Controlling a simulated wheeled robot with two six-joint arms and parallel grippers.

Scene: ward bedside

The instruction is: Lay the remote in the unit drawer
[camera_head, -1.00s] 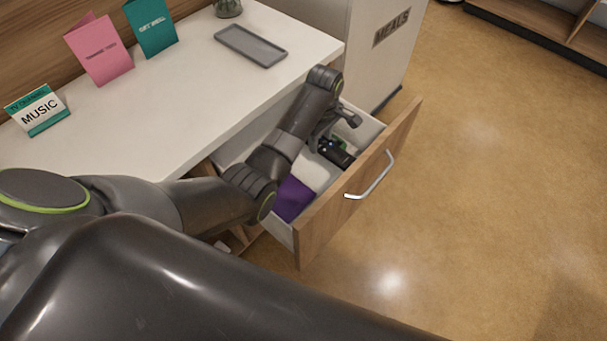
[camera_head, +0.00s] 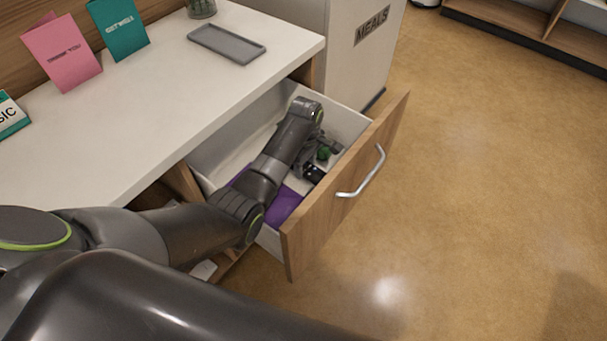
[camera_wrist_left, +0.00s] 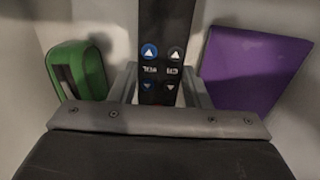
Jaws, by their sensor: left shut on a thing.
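The unit drawer (camera_head: 347,192) is pulled open, with a wooden front and a pale interior. My left arm reaches down into it, and my left gripper (camera_head: 316,163) is inside the drawer, low between its walls. In the left wrist view the gripper (camera_wrist_left: 162,92) is shut on the dark remote (camera_wrist_left: 166,25), which shows white lettering and blue and grey arrow buttons. The remote points away between the fingers; its near end is hidden by the gripper. I cannot tell whether it touches the drawer floor. My right gripper is not in view.
A purple flat item (camera_wrist_left: 254,68) lies right of the remote in the wrist view, and a green-and-black item (camera_wrist_left: 80,68) left. The white unit top holds a grey tray (camera_head: 227,44), pink card (camera_head: 62,52) and teal card (camera_head: 118,28). Open floor lies beyond the drawer.

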